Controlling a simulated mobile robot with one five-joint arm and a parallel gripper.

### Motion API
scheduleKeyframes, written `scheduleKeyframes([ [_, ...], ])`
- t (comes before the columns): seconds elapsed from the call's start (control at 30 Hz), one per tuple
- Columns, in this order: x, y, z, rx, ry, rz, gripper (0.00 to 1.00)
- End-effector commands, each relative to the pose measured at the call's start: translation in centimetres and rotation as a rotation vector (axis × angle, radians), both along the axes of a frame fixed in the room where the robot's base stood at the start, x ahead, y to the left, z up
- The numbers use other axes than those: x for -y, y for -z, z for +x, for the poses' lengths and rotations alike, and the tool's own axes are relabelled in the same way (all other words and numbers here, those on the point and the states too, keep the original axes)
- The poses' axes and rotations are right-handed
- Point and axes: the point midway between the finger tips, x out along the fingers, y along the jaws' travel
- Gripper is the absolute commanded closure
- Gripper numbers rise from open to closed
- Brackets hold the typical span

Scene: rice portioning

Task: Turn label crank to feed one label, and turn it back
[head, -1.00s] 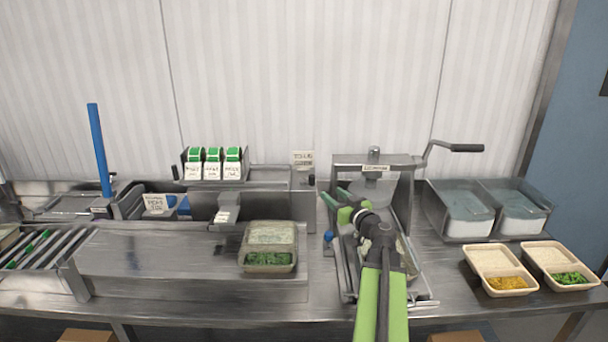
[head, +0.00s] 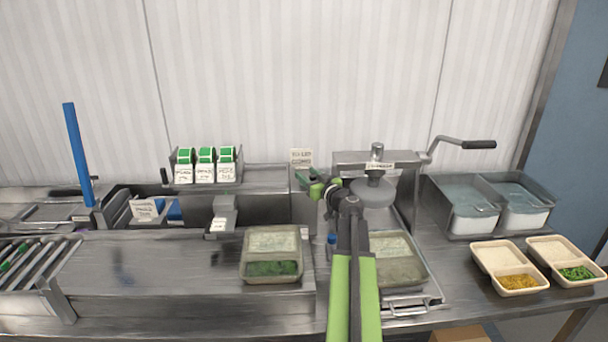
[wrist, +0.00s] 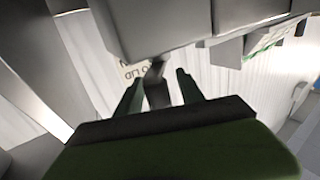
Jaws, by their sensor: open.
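The label machine (head: 265,178) is a long grey metal box at the back, left of the press. A white label shows on its front chute (head: 218,224). My gripper (head: 308,182) is at the machine's right end, fingers pointing away to the back left; it hides the label crank in the head view. In the wrist view my gripper (wrist: 160,88) is open, with a dark grey bar (wrist: 156,88), seemingly the crank, between its two green fingers. I cannot tell whether the fingers touch it. A small sign (wrist: 131,70) stands behind.
A press (head: 375,160) with its own black-handled lever stands right of my arm, a lidded tray (head: 400,270) under it. Another lidded tray (head: 272,240) with greens sits in front of the machine. Three green-topped cartons (head: 205,172) stand on top. Water bins (head: 470,225) are at right.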

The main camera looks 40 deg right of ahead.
Motion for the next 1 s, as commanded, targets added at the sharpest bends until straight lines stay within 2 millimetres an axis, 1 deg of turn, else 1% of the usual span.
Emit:
scheduleKeyframes([
  [0.1, 0.11, 0.00, -0.15, 0.000, 0.002, 0.000, 0.55],
  [0.13, 0.15, 0.00, -0.17, 0.000, 0.003, 0.000, 0.56],
  [0.47, 0.37, 0.00, -0.35, 0.000, 0.006, 0.000, 0.99],
  [0.6, 0.40, -0.01, -0.39, 0.000, 0.006, 0.000, 1.00],
  [0.63, 0.67, -0.01, -0.69, 0.000, 0.012, 0.000, 1.00],
  [0.8, 0.49, 0.00, -0.64, 0.000, 0.025, 0.000, 1.00],
  [1.0, 0.09, 0.01, -0.68, 0.000, 0.106, 0.000, 1.00],
])
